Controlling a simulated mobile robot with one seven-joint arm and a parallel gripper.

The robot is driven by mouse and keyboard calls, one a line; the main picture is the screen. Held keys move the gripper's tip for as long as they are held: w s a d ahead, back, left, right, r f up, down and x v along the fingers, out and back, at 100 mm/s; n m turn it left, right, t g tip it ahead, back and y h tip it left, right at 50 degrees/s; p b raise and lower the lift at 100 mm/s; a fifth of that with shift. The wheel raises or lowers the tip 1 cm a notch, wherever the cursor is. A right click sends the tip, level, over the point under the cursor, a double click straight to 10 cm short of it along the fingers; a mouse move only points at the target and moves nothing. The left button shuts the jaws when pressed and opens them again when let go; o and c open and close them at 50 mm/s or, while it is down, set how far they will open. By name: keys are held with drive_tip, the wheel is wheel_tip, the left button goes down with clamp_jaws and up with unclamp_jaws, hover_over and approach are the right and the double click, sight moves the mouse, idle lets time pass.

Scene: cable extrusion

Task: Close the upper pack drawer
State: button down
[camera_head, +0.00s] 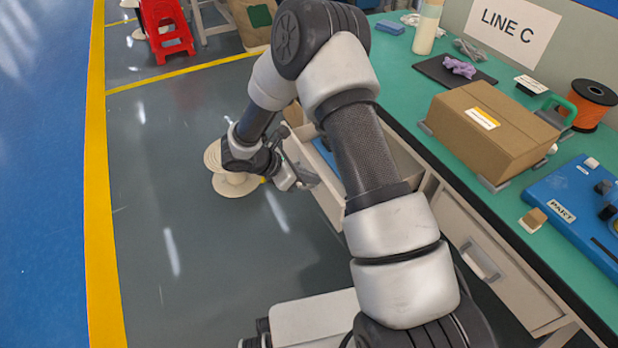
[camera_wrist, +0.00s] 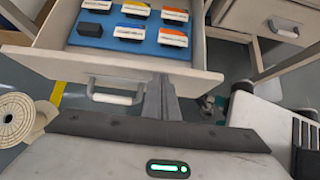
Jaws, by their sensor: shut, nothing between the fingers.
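The open pack drawer (camera_head: 327,200) sticks out from under the green bench, partly hidden behind my arm in the head view. The wrist view shows its pale front panel (camera_wrist: 60,64) and a grey handle (camera_wrist: 115,96). Inside it lies a blue liner with several small labelled boxes and a dark block. My gripper (camera_wrist: 162,97) is shut and empty, its fingertips at the front panel, just right of the handle in the wrist view. I cannot tell whether they touch the panel. In the head view my gripper (camera_head: 300,180) is in front of the drawer.
A second drawer (camera_head: 490,250) with a handle is shut nearer me. A cardboard box (camera_head: 490,130) and a blue case (camera_head: 575,205) sit on the bench (camera_head: 400,60). A cream spool (camera_head: 232,183) stands on the floor by my gripper. A red stool (camera_head: 165,30) is farther back. Open floor lies left.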

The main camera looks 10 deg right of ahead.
drive_tip(key=shift+d, duration=0.1)
drive_tip(key=w+d, duration=0.3)
drive_tip(key=d, duration=1)
drive_tip(key=w+d, duration=0.4)
drive_tip(key=d, duration=1)
drive_tip(key=shift+w+d, duration=0.2)
drive_tip(key=shift+d, duration=0.05)
